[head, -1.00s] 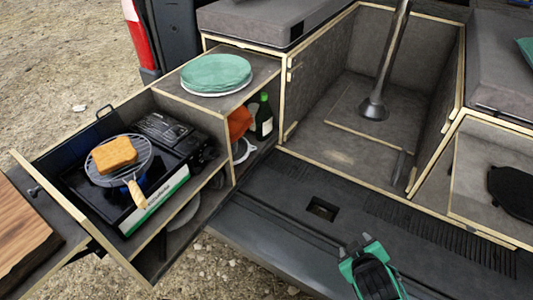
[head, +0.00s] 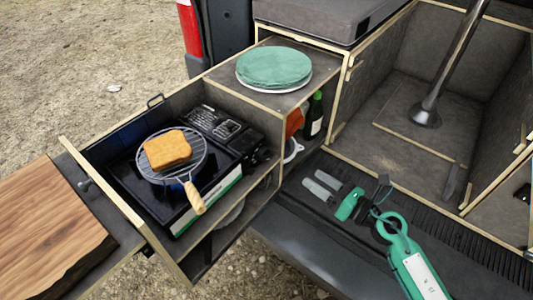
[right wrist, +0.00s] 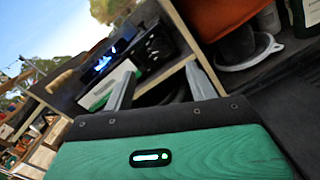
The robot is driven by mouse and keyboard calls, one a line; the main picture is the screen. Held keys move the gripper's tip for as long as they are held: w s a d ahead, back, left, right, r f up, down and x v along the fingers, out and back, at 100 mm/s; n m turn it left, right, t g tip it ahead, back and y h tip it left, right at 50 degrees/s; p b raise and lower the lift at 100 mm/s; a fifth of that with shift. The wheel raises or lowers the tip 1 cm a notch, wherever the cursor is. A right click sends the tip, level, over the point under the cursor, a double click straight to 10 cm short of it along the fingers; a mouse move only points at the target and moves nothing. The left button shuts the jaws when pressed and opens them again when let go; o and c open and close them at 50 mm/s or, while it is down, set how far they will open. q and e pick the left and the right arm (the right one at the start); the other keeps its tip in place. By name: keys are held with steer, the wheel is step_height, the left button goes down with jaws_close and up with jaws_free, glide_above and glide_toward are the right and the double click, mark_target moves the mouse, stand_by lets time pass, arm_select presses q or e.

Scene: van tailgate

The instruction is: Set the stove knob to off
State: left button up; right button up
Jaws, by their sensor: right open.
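The camping stove (head: 215,185) sits in the pulled-out drawer. A wire grill (head: 150,170) with a slice of toast (head: 167,150) lies over its burner. The dark knob area (head: 256,160) is at the stove's right end; the knob's setting is too small to read. My right gripper (head: 318,184) is open and empty over the tailgate, to the right of the stove and apart from it. In the right wrist view, its two grey fingers (right wrist: 160,88) point towards the stove (right wrist: 110,85), whose dark control end (right wrist: 155,45) shows beyond them. My left gripper is out of view.
Green plates (head: 274,66) stand on the cabinet top behind the stove. A bottle (head: 314,115) and an orange cloth (head: 294,122) are in the shelf below. The drawer's front panel (head: 100,185) and a wooden board (head: 45,225) are at left. The tailgate around my gripper is clear.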

mark_target(271, 157)
steer(key=shift+n+g, duration=0.5)
steer(key=shift+n, duration=0.1)
steer(key=p+x, duration=0.2)
steer(key=x, duration=1)
steer(key=shift+a+f, duration=0.15)
steer(key=shift+a, duration=0.2)
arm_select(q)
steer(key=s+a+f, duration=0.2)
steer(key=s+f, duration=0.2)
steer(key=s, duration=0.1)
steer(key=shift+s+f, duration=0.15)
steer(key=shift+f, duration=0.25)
arm_select(e)
steer(key=shift+x, duration=0.8)
steer(key=c, duration=1)
